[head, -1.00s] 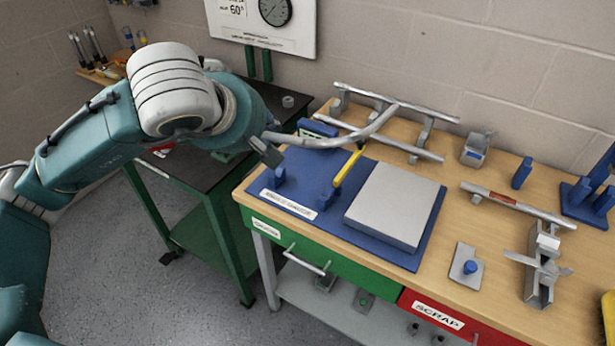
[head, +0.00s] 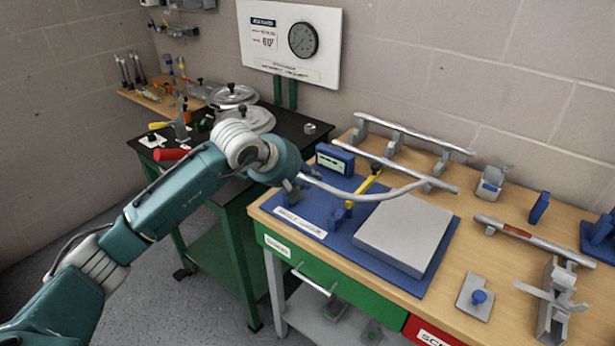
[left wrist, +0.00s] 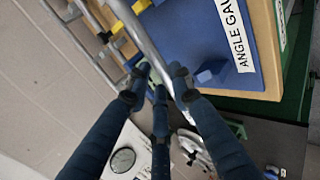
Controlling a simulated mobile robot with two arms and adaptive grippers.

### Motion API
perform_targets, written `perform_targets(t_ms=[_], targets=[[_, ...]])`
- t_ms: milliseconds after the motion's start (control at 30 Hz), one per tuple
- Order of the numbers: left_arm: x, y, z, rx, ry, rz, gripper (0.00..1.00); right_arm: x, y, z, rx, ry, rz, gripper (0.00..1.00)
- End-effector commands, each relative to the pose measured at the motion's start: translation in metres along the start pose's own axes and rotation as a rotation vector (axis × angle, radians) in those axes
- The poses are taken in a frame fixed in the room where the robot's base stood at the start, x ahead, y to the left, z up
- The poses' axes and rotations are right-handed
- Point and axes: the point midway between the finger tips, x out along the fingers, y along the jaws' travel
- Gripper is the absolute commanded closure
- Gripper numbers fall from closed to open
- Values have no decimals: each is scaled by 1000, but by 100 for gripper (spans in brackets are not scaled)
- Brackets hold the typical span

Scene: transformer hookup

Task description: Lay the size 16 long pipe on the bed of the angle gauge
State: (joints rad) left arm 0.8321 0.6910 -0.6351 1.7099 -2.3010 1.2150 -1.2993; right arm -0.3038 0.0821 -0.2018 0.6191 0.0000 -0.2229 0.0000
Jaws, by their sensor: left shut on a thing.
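My left gripper (head: 301,181) is shut on a bent grey pipe (head: 365,196) near its left end. The pipe extends right over the angle gauge, its far end by the long pipes at the back. The gauge has a blue base (head: 345,237), a grey plate (head: 405,232) and a yellow pointer (head: 369,183). In the left wrist view the fingers (left wrist: 160,84) close around the pipe (left wrist: 146,38) beside the blue base (left wrist: 185,40) with its "ANGLE GAU" label (left wrist: 235,35). The pipe appears above the base; contact is unclear. My right gripper is out of view. No size marking is readable.
Long pipes (head: 415,133) rest on supports at the back of the wooden bench. A red-marked pipe (head: 530,239), a grey fixture (head: 557,300) and a blue-knobbed plate (head: 476,297) stand to the right. A dark cart (head: 293,131) with pans stands left.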

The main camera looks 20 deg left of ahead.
Motion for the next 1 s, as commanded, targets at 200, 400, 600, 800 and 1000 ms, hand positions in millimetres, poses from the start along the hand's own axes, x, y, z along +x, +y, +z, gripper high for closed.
perform_targets(t_ms=[200,400,600,800,1000], targets=[[6,-5,0,-1,-1,1,100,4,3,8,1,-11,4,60],[16,-16,0,-2,-1,1,100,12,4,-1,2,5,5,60],[27,-28,0,-1,-1,1,100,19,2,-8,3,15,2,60],[38,-39,-1,0,0,2,100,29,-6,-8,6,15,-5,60],[45,-46,-1,-1,0,2,100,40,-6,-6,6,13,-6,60]])
